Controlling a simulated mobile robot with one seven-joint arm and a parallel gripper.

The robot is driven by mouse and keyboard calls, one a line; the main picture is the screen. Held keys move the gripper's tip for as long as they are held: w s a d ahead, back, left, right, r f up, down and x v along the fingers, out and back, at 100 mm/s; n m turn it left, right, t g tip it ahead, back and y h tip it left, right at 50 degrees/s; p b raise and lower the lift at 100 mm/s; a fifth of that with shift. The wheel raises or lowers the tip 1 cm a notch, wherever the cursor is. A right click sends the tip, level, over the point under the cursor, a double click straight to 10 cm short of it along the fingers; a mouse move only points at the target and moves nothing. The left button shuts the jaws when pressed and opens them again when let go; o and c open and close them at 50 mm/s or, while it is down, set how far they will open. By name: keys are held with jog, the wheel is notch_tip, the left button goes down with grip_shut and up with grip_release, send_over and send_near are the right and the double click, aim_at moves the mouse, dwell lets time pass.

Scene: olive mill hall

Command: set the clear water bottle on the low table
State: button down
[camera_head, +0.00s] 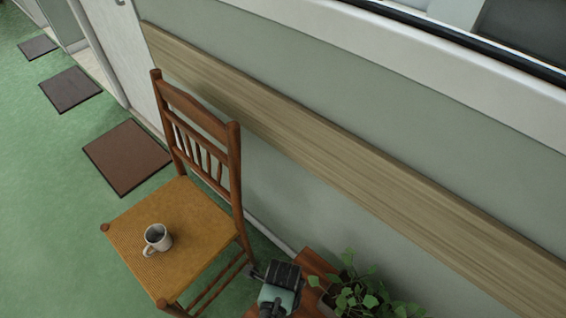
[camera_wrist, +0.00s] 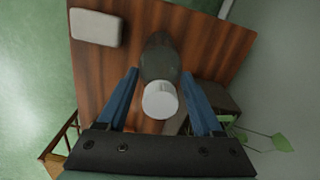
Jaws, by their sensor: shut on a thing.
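The clear water bottle (camera_wrist: 160,60), greyish and see-through with a white cap (camera_wrist: 160,100), is between the blue fingers of my gripper (camera_wrist: 160,74) in the wrist view. My gripper is shut on it. The brown wooden low table (camera_wrist: 105,75) lies beneath the bottle; I cannot tell whether the bottle's base touches it. In the head view a corner of the low table (camera_head: 316,264) shows beside my gripper (camera_head: 278,272), and the bottle cannot be made out there.
A pale rounded block (camera_wrist: 97,27) lies on the table at the upper left in the wrist view. A leafy plant (camera_head: 355,295) stands at the table's right. A wooden chair (camera_head: 205,120) with a mug (camera_head: 158,238) on its seat stands left. The wall runs behind.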

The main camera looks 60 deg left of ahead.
jog(key=shift+a+f, duration=0.1)
jog(key=shift+f, duration=0.05)
jog(key=shift+c, duration=0.2)
grip_release()
notch_tip(320, 180, up, 12)
jog(key=p, duration=0.3)
dwell(0.8)
